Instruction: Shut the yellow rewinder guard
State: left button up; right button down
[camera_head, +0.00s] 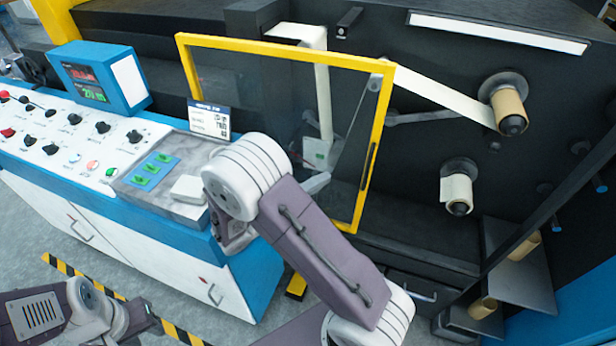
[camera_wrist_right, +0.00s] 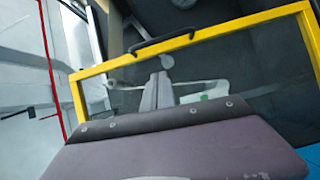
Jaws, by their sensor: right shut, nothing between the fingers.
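The yellow rewinder guard (camera_head: 290,54) is a yellow frame with a clear pane. In the head view it appears to stand open, angled out from the black machine face. Its dark handle (camera_head: 369,166) is on the right upright; in the right wrist view the handle (camera_wrist_right: 162,42) is on the upper yellow bar. My right gripper (camera_wrist_right: 158,90) is shut and empty, its fingers seen against the pane, below the handle. I cannot tell whether it touches the pane. In the head view my right forearm hides most of that gripper and the guard's lower left part.
The rewinder roll (camera_head: 508,103) and a smaller roll (camera_head: 457,192) are uncovered right of the guard. A white and blue control console (camera_head: 150,235) with a blue display box (camera_head: 98,75) stands at left, close to my right arm. Striped tape marks the floor.

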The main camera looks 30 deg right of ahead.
notch_tip(320, 180, down, 3)
jog(key=a+n+t, duration=0.2)
jog(key=a, duration=0.1)
jog(key=s+d+p, duration=0.1)
jog(key=d, duration=1.1)
jog(key=shift+s+d, duration=0.15)
jog(key=shift+s, duration=0.1)
